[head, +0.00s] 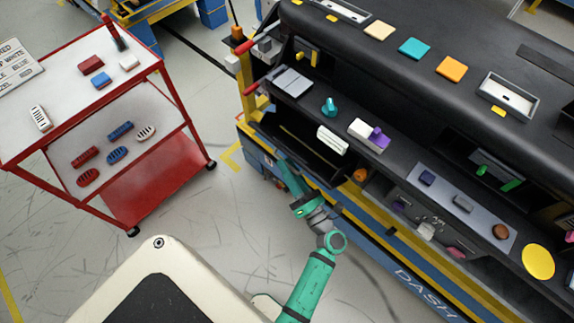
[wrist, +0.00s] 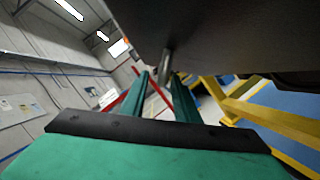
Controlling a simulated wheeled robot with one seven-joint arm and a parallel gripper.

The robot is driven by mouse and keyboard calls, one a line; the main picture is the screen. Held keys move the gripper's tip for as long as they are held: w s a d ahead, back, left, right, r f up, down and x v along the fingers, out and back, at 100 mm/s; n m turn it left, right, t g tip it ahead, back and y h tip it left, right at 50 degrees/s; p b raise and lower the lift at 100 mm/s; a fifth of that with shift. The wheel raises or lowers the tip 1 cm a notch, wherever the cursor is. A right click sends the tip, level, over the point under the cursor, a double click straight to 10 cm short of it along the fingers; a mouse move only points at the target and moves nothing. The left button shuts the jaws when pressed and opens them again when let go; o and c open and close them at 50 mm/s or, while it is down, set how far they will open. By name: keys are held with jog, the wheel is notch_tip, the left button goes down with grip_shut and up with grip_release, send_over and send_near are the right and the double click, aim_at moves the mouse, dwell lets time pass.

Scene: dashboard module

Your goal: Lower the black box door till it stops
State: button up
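The black box door (head: 302,158) is a dark panel at the left end of the dashboard, tilted outward below the ledge, with a dark opening behind it. In the wrist view a dark panel (wrist: 225,30), which looks like the door's underside, fills the upper right, above my fingers. My gripper (head: 284,166) is at the door's lower front edge in the head view. In the wrist view my gripper (wrist: 163,85) has its two green fingers apart. A short grey post (wrist: 166,64) shows just beyond the fingertips. Whether the fingers touch it or the door, I cannot tell.
A white ribbed block (head: 332,140) and a teal knob (head: 329,106) are on the ledge above the door. An orange knob (head: 360,175) is just right of it. A yellow frame (wrist: 255,120) stands close on the right. A red cart (head: 140,185) stands left, with open floor between.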

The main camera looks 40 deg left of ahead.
jog(key=v, duration=1)
dwell(0.3)
jog(key=s+d+r+m+t+h, duration=0.35)
jog(key=d+m+t+h, duration=0.25)
jog(key=m, duration=0.5)
jog(key=s+d+r+m+t+h, duration=0.3)
jog(key=s+d+m+t+h, duration=0.25)
jog(key=m, duration=0.65)
jog(key=s+d+m+g+h, duration=0.4)
jog(key=s+d+m+h, duration=0.2)
jog(key=m, duration=1.1)
jog(key=s+h, duration=0.2)
jog(key=s, duration=0.1)
jog(key=shift+m, duration=0.3)
